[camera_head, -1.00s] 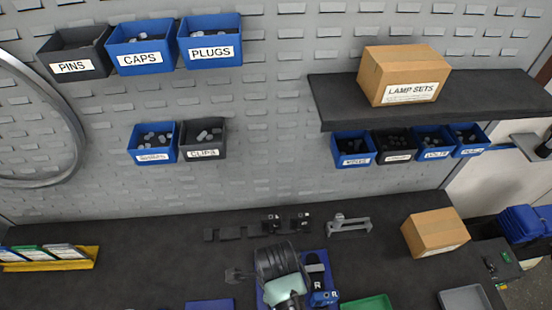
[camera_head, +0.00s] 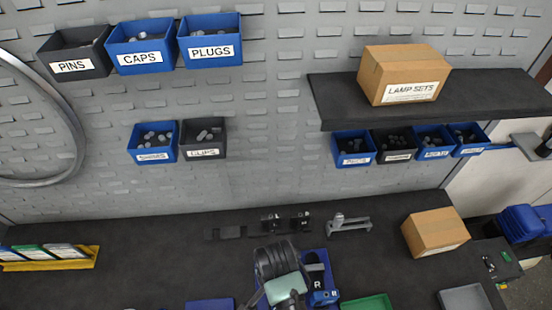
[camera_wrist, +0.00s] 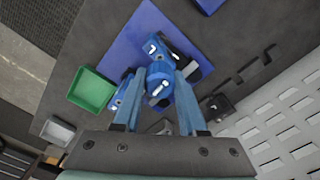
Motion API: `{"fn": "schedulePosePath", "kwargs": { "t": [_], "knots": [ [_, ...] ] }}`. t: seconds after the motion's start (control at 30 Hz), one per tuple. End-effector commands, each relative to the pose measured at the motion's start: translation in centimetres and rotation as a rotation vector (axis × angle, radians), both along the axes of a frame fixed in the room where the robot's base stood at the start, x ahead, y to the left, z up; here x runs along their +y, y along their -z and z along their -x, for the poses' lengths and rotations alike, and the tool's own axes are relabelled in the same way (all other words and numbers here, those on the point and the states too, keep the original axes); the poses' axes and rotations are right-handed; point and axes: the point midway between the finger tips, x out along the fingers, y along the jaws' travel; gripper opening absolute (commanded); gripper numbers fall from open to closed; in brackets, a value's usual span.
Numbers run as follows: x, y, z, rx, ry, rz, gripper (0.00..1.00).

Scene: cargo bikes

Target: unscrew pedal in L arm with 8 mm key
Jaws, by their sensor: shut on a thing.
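In the wrist view my gripper (camera_wrist: 157,84) has its two blue fingers around a blue rounded piece (camera_wrist: 161,73) with a pale metal part on it. I cannot tell whether this is the key's handle. Just beyond it a blue block (camera_wrist: 156,46) with a black part (camera_wrist: 186,57) lies over the blue mat (camera_wrist: 128,42). Another blue block (camera_wrist: 118,103) is left of the fingers. In the head view, my arm hides my fingers. Beside it, a black crank arm (camera_head: 315,268) and a blue block (camera_head: 326,297) marked R show. The pedal and an L mark are not clear.
A green tray (camera_head: 367,303) and a grey tray (camera_head: 465,299) are right of the mat. A cardboard box (camera_head: 435,232) stands at the back right. Black holders (camera_head: 286,223) and a grey tool (camera_head: 348,224) lie behind. The left bench is mostly clear up to a yellow rack (camera_head: 50,262).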

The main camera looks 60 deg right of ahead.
Motion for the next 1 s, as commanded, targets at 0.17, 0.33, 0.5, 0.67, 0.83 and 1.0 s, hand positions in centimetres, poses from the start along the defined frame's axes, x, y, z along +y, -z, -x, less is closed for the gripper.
{"fn": "schedulePosePath", "kwargs": {
  "t": [0.17,0.33,0.5,0.67,0.83,1.0],
  "knots": [
    [0.03,0.0,-0.03,0.0,-0.181,0.0,0.0],
    [0.03,0.0,-0.02,0.0,-0.245,0.0,0.0],
    [0.03,0.0,-0.02,0.0,-0.243,0.0,0.0],
    [0.06,-0.01,0.04,0.0,-0.242,0.0,0.0],
    [0.06,-0.01,0.03,0.0,-0.241,0.0,0.0],
    [0.06,0.02,0.02,0.0,-0.241,0.0,0.0]
  ]
}}
